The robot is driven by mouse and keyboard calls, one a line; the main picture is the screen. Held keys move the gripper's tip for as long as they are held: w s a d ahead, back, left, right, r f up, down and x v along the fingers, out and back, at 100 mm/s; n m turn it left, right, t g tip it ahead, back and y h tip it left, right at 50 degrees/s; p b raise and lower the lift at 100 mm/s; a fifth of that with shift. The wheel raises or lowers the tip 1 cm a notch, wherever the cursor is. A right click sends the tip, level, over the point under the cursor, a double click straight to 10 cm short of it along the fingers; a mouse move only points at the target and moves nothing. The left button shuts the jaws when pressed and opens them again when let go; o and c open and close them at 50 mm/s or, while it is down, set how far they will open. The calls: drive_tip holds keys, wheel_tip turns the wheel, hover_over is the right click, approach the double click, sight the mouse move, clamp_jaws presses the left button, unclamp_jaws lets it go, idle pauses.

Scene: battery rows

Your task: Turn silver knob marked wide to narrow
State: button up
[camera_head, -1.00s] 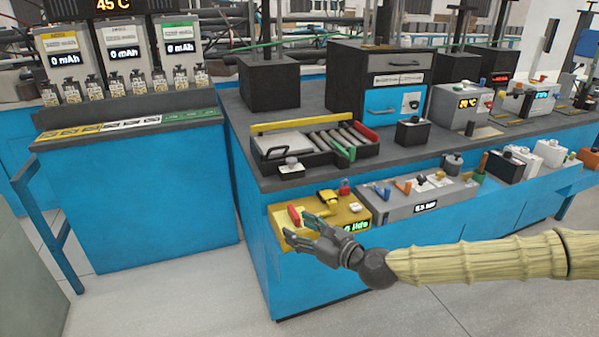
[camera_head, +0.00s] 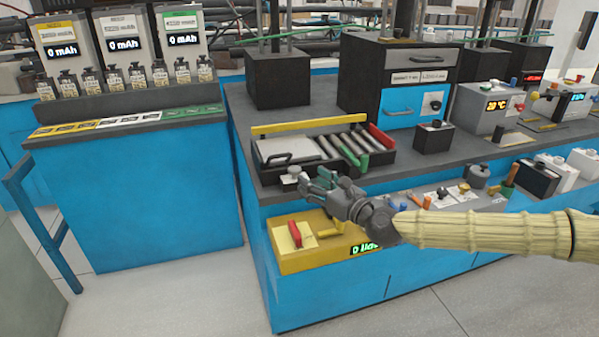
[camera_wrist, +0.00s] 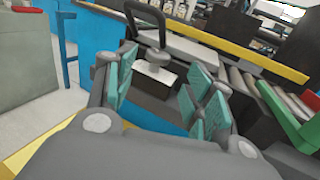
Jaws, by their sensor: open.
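A silver knob (camera_head: 291,176) on a pale base sits at the front left corner of the black roller tray (camera_head: 268,177). In the wrist view the knob (camera_wrist: 155,66) shows beyond my open fingers, roughly between their tips, with its pale base (camera_wrist: 157,79) below. No wide or narrow marking is readable. My gripper (camera_head: 318,181) is open and empty, just right of the knob in the head view. The knob looks apart from the fingers, though the exact gap is hard to tell.
A black handle (camera_wrist: 147,18) rises close behind the knob. The yellow box (camera_head: 290,258) with a red lever (camera_head: 295,234) stands below the bench edge. The floor in front is clear.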

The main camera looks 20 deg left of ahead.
sight(299, 172)
drive_tip(key=shift+x, duration=3.1)
drive_tip(key=shift+s, duration=0.1)
drive_tip(key=c, duration=1)
